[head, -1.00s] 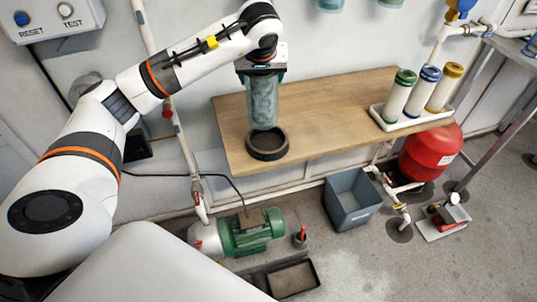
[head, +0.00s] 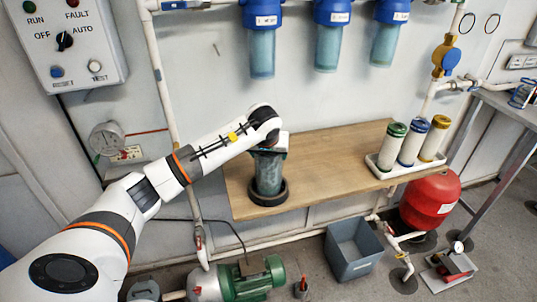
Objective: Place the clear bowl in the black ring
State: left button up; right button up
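The clear bowl (head: 268,175) is a bluish, see-through cylinder near the left end of the wooden bench. Its lower end is inside the black ring (head: 268,197), which lies on the bench top and surrounds the bowl's base. The bowl looks close to upright. Whether its bottom touches the bench is hidden by the ring's wall. My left gripper (head: 268,153) is at the bowl's top, above the ring, and looks shut on the bowl's upper rim. The wrist partly hides the fingers. My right gripper is not in view.
A white tray (head: 383,168) with several capped cartridges stands at the bench's right end. The wooden bench (head: 325,160) is clear between tray and ring. Blue-headed filter housings (head: 332,35) hang on the wall above. A grey bin (head: 353,248) and green motor pump (head: 250,278) are below.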

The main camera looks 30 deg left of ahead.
pick_arm(q)
jog(key=shift+f, duration=0.4)
jog(key=shift+f, duration=0.15)
jog(key=o, duration=1.5)
jog(key=shift+o, duration=0.2)
jog(key=b+v, duration=0.1)
jog(key=v, duration=1.1)
